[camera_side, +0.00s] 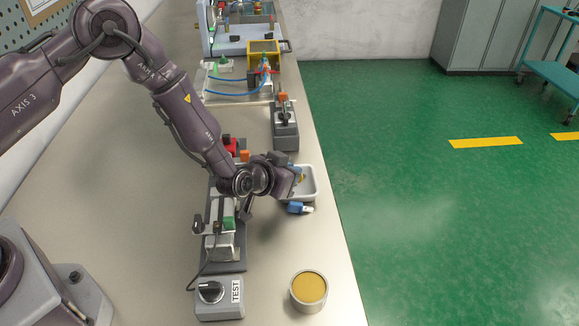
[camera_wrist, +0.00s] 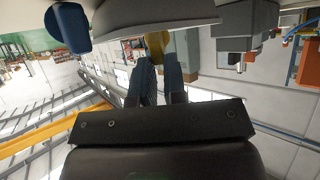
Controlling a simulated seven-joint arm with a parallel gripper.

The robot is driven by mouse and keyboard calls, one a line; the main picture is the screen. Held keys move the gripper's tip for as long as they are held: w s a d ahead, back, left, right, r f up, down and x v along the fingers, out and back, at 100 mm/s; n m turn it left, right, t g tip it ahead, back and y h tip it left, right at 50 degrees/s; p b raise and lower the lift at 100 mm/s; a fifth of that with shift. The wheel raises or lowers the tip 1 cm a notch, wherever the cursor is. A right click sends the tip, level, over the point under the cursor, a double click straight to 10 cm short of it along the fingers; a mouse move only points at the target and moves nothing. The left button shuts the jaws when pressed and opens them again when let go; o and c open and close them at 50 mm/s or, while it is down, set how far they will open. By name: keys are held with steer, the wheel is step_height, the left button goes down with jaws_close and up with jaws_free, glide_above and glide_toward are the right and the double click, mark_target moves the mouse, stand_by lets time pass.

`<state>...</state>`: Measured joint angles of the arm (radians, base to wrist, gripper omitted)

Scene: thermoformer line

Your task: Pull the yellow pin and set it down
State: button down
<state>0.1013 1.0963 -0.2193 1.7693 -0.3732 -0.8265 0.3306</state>
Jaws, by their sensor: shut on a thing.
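My gripper (camera_side: 292,181) is low over the right side of the bench, at the white tray (camera_side: 311,192). In the wrist view its two dark fingers (camera_wrist: 158,80) are close together. A yellow piece (camera_wrist: 157,46), which looks like the pin, shows at the fingertips, and the gripper is shut on it. In the side view a small bit of yellow (camera_side: 301,178) shows beside the gripper, over or in the tray. The gripper hides part of the tray, and I cannot tell whether the pin touches it.
A blue and white piece (camera_side: 299,208) lies just in front of the tray. A grey fixture (camera_side: 225,246) stands to the left, with a TEST switch box (camera_side: 220,300) nearer. A round tin (camera_side: 309,290) stands at the front right edge. An orange-handled block (camera_side: 285,130) is behind.

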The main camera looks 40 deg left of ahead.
steer(key=c, duration=1.1)
jaws_free()
